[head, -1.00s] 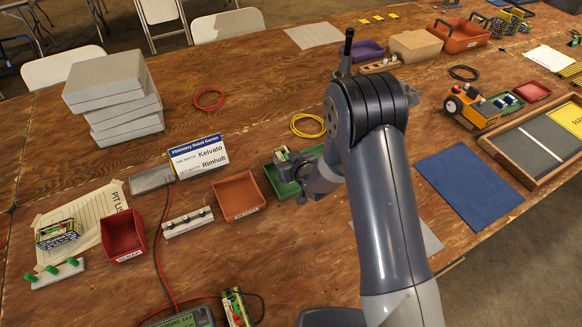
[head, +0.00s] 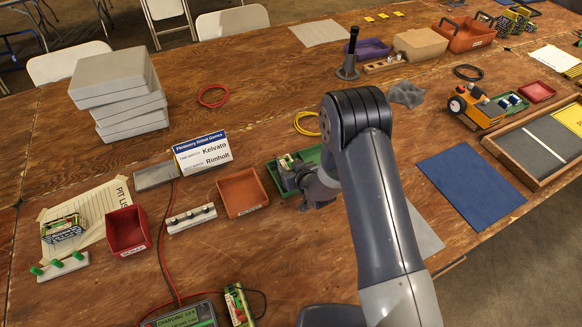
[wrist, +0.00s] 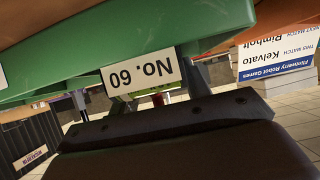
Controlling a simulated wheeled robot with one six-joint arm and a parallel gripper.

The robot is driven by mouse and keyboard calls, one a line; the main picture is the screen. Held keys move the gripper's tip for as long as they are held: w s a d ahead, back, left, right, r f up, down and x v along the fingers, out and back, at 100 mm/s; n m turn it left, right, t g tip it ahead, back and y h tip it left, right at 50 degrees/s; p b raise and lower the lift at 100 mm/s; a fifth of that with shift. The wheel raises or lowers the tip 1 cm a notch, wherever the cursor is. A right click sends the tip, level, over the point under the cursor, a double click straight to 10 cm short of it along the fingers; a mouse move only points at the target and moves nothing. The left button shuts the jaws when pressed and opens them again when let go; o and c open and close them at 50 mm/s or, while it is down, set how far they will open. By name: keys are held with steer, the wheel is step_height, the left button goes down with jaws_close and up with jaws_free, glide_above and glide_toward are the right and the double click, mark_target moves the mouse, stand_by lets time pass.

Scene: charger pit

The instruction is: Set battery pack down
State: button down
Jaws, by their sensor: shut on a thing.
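The battery pack (head: 287,161), small with pale and yellow-green parts, is in my gripper (head: 292,174) at the left part of the green tray (head: 272,180). My gripper is shut on it, and the gripper and wrist hide much of it. In the wrist view, my dark gripper (wrist: 160,128) fills the bottom. A white label reading "No. 60", upside down, and a yellow-green strip of the pack (wrist: 157,90) show just beyond it. The tray's green wall (wrist: 90,62) spans the top. I cannot tell whether the pack touches the tray floor.
An orange-brown tray (head: 243,194) stands just left of the green tray. A name sign (head: 203,152) is behind it. A connector strip (head: 191,219), a red bin (head: 127,231) and a charger (head: 186,316) lie further left and front. A blue mat (head: 470,178) lies right.

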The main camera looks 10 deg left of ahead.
steer(key=c, duration=0.7)
jaws_free()
steer(key=shift+r, duration=0.1)
steer(key=b+v, duration=0.1)
steer(key=v, duration=1.1)
steer(key=shift+b, duration=0.4)
steer(key=p+x, duration=0.2)
steer(key=x, duration=1)
steer(key=shift+r, duration=0.4)
